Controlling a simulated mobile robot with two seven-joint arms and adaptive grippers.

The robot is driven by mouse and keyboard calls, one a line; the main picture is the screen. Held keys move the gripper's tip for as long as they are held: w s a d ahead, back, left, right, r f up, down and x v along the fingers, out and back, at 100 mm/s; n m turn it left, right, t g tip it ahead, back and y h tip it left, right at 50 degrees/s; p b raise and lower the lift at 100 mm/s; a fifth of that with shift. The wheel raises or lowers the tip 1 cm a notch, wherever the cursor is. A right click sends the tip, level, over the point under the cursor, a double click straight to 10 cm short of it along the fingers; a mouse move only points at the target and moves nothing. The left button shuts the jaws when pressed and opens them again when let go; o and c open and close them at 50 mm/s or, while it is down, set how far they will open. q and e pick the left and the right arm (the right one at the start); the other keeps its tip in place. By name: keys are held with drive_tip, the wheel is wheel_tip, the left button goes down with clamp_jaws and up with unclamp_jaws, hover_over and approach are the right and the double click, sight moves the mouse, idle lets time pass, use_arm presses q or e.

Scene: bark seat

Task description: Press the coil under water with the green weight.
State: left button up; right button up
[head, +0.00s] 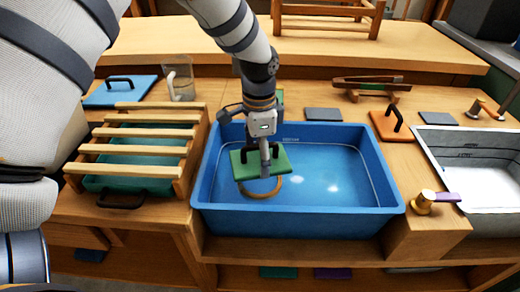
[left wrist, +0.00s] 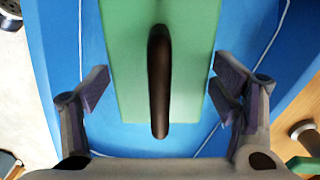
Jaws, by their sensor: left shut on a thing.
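The blue tub (head: 300,225) of water stands in the middle of the bench. The green weight (head: 288,160) is a flat green plate with a dark handle, over the left part of the tub. My left gripper (head: 268,160) is shut on it from above; the plate and handle (left wrist: 160,85) also show in the left wrist view between the fingers. The tan coil (head: 262,193) shows as a curved band below the weight's front edge; the rest is hidden by the plate. I cannot tell whether weight and coil touch. My right gripper is out of view.
A slatted wooden rack (head: 140,150) over a green tray stands left of the tub. An orange lidded plate (head: 388,124) and a grey-white basin (head: 480,180) are on the right. A clear jug (head: 181,80) and blue lid (head: 120,92) stand behind left.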

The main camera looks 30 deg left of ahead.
use_arm(q)
drive_tip(key=shift+f+b, duration=1.35)
drive_tip(key=shift+f, duration=4.55)
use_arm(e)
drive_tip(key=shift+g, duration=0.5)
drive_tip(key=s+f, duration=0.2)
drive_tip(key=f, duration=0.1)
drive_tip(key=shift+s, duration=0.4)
use_arm(q)
drive_tip(key=o, duration=1.7)
drive_tip(key=shift+r, duration=0.1)
wheel_tip(320, 180, up, 17)
drive_tip(key=p, duration=0.5)
drive_tip(key=shift+p, duration=0.3)
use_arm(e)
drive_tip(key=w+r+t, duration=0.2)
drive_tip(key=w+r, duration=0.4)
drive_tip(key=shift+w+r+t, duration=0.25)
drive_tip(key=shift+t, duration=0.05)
